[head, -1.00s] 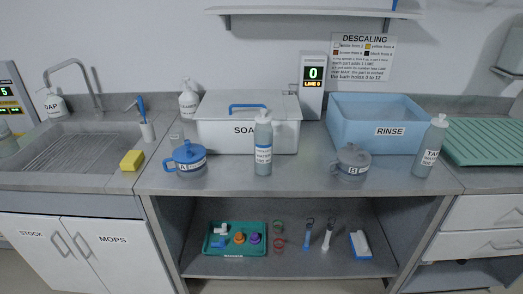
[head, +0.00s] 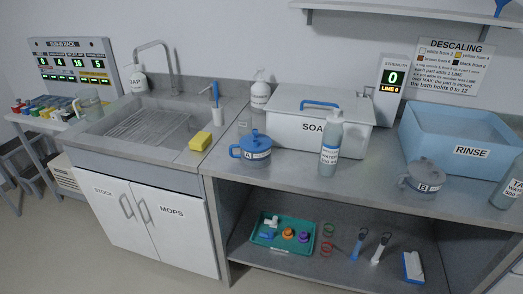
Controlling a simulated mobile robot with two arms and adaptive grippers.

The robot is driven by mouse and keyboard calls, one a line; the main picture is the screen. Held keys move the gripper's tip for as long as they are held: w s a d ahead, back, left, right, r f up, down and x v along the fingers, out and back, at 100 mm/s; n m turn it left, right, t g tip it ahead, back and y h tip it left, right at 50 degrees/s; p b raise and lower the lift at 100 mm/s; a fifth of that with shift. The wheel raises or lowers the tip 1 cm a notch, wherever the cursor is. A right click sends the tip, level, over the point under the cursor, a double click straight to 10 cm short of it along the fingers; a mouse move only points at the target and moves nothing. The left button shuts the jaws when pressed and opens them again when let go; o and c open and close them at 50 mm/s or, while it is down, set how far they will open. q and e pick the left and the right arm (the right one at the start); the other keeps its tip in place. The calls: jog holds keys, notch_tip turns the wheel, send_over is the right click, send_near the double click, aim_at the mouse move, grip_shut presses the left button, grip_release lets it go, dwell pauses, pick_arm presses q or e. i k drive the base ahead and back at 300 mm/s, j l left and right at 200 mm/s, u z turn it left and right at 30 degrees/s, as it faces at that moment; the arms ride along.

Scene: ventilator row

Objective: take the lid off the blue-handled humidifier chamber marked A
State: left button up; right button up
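The humidifier chamber marked A (head: 256,158) stands upright on the steel counter, left of the middle in the head view. Its blue handle (head: 234,152) sticks out to the left. Its blue lid (head: 254,137) is on top, with a small knob. A second chamber marked B (head: 424,182), with a grey lid and grey handle, stands further right on the same counter. Neither of my grippers shows in the head view.
A bottle (head: 330,145) stands right of chamber A, in front of the white SOAK bin (head: 290,134). The blue RINSE basin (head: 472,150) is at right. A yellow sponge (head: 201,142) lies beside the sink (head: 150,122). The counter in front of chamber A is clear.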

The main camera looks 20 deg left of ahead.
aim_at(255, 142)
jog(key=i+j+z, duration=0.1)
jog(key=j+z, duration=0.2)
jog(key=j, duration=0.35)
jog(key=j+z, duration=0.25)
jog(key=j, duration=0.4)
jog(key=i, duration=0.05)
